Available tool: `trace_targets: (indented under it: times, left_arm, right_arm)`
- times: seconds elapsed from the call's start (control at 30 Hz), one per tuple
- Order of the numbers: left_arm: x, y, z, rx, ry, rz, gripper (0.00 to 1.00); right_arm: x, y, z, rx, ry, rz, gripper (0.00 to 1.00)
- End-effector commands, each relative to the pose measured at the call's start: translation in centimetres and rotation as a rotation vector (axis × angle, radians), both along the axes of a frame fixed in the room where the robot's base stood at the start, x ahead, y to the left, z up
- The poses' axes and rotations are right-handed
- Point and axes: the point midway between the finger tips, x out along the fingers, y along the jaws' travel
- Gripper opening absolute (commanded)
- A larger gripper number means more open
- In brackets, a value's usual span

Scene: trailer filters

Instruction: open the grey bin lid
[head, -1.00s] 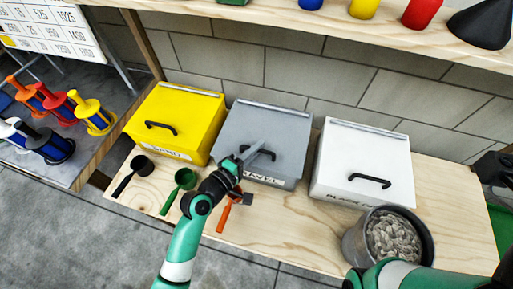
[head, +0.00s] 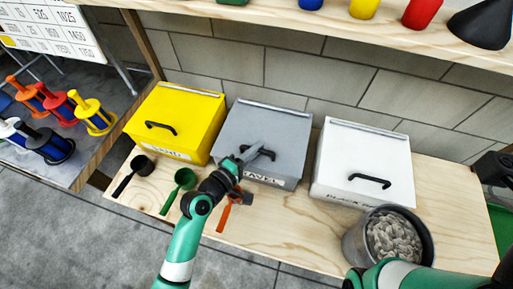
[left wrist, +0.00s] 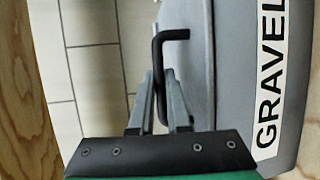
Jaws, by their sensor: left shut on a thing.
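The grey bin (head: 231,131), labelled GRAVEL, stands between a yellow and a white bin on the wooden bench. Its lid (head: 290,135) appears closed. A black bent handle (head: 271,153) is on the front of the lid. My left gripper (head: 254,150) is at this handle, covering its left part. In the left wrist view the handle (left wrist: 157,70) passes between the fingers of my left gripper (left wrist: 160,85), which are shut on it. My right gripper is not in view; only part of my right arm shows at bottom right.
The yellow bin (head: 190,105) and white bin (head: 365,150) flank the grey one closely. A metal bucket of grey pieces (head: 425,245) stands at front right. Black, green (head: 183,178) and orange (head: 224,216) scoops lie in front, the orange one partly hidden by my arm. A shelf (head: 300,30) runs above.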

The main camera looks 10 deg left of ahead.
Motion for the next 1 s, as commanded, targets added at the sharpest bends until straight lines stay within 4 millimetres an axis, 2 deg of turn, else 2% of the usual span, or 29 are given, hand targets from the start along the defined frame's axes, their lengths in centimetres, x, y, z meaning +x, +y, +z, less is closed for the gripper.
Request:
trace_targets:
  times: [0.17,0.27,0.5,0.7,1.0]
  left_arm:
    - [0.0,0.0,0.4,0.0,0.007,0.0,0.0]
    - [0.1,0.0,1.1,0.002,0.024,-0.001,0.0]
    - [0.7,-0.1,3.8,0.013,0.122,0.0,0.0]
    - [1.6,-0.2,6.0,0.013,0.122,0.0,0.0]
    - [3.9,-0.4,9.1,0.013,0.119,0.0,0.0]
  right_arm:
    - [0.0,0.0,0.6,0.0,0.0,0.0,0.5]
    - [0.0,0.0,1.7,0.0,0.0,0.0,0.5]
    - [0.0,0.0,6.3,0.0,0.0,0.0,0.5]
    - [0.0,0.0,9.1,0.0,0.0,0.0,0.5]
    - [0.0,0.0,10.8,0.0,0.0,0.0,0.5]
